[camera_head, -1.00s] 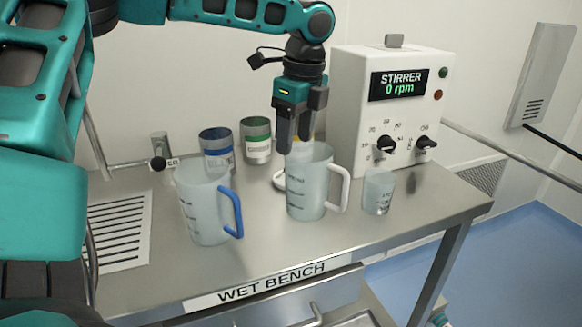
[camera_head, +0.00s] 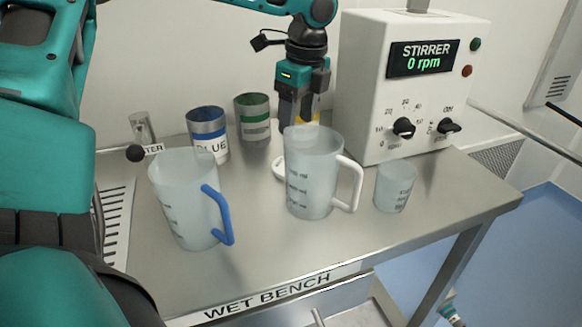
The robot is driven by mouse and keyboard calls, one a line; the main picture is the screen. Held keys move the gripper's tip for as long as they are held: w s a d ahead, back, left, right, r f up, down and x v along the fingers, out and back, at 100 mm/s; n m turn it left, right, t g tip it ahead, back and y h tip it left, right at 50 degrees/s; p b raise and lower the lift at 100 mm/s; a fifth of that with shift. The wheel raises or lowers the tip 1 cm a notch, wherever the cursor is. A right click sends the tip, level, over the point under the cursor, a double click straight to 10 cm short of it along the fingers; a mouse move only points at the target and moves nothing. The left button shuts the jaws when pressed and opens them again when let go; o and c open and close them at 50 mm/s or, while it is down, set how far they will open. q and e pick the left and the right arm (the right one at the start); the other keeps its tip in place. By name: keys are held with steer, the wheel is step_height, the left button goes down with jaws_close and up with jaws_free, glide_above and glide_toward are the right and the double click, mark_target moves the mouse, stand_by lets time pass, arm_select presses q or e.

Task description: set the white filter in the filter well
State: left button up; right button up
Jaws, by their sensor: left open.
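I cannot make out for certain a white filter or a filter well. A small white piece (camera_head: 279,168) lies on the bench behind the white-handled jug (camera_head: 312,185), and the jug hides most of it. My left gripper (camera_head: 298,116) points down behind that jug, its fingertips partly hidden by the jug's rim. It is open. A yellow patch (camera_head: 314,117) shows by its fingers, and I cannot tell what it belongs to. My right gripper is not in view.
A blue-handled jug (camera_head: 187,205) stands at the left and a small beaker (camera_head: 395,187) at the right. A blue-banded can (camera_head: 207,133) and a green-banded can (camera_head: 253,118) stand behind. The stirrer box (camera_head: 372,75) closes the right rear. The bench front (camera_head: 275,255) is clear.

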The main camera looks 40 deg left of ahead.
arm_select(q)
steer(key=f, duration=0.2)
steer(key=a+f, duration=0.1)
steer(key=f, duration=0.2)
steer(key=f+b, duration=0.1)
steer(key=f, duration=0.2)
steer(key=shift+s+a+f, duration=0.1)
steer(key=shift+a+f, duration=0.05)
steer(key=shift+f, duration=0.05)
jaws_close()
stand_by(0.4)
